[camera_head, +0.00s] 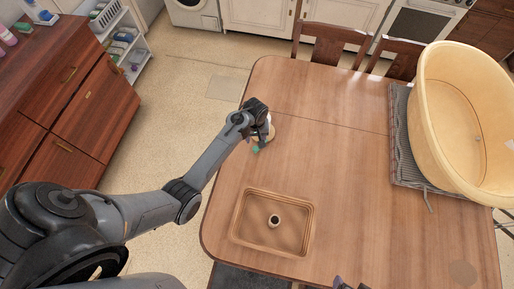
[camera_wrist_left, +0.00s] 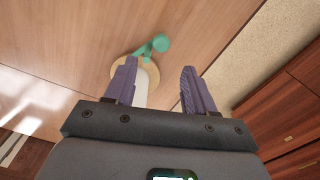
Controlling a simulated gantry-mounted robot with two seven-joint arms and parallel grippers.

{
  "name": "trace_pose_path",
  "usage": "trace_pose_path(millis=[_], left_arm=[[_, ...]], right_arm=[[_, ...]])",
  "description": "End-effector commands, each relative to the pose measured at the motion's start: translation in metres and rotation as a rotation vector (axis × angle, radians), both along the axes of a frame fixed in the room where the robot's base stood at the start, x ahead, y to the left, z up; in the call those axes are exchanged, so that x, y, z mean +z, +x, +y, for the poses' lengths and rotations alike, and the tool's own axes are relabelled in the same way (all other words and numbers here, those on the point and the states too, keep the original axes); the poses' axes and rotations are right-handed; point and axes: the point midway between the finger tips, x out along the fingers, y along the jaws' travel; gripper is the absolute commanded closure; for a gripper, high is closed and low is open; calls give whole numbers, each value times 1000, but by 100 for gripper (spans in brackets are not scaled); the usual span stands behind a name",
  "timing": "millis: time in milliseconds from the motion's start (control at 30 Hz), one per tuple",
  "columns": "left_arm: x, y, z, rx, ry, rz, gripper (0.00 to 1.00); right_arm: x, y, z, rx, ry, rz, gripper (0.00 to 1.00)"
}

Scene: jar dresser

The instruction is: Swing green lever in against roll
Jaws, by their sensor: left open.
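The green lever (camera_wrist_left: 158,44) shows in the left wrist view just beyond my fingertips, at the edge of a round wooden base (camera_wrist_left: 119,72). Its rounded green end also shows in the head view (camera_head: 256,149). The white roll (camera_wrist_left: 150,78) stands on the base and is partly hidden behind my left finger. My left gripper (camera_wrist_left: 158,68) is open above the roll and lever, with the white roll showing between its fingers; contact cannot be told. In the head view my left gripper (camera_head: 264,126) covers most of the holder. A dark bit of my right gripper (camera_head: 345,284) shows at the bottom edge.
The holder stands near the left edge of the wooden table (camera_head: 330,150). A brown tray (camera_head: 236,232) with a small ring-like piece (camera_head: 274,220) lies nearer. A cream tub (camera_head: 455,120) on a grey woven mat (camera_head: 408,178) is at the right. The table's middle is clear.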

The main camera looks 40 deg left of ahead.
Motion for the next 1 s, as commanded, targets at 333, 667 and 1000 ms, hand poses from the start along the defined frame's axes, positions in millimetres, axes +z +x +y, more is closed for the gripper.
trace_pose_path(millis=[333,667,1000], left_arm=[[-58,-1,1,0,1,3,45],[-88,-1,1,1,2,1,45],[-91,-1,1,1,2,1,45]], right_arm=[[-9,0,-3,6,-11,-1,29],[-15,1,-5,7,-17,-2,29],[-15,1,-3,3,-9,-2,29]])
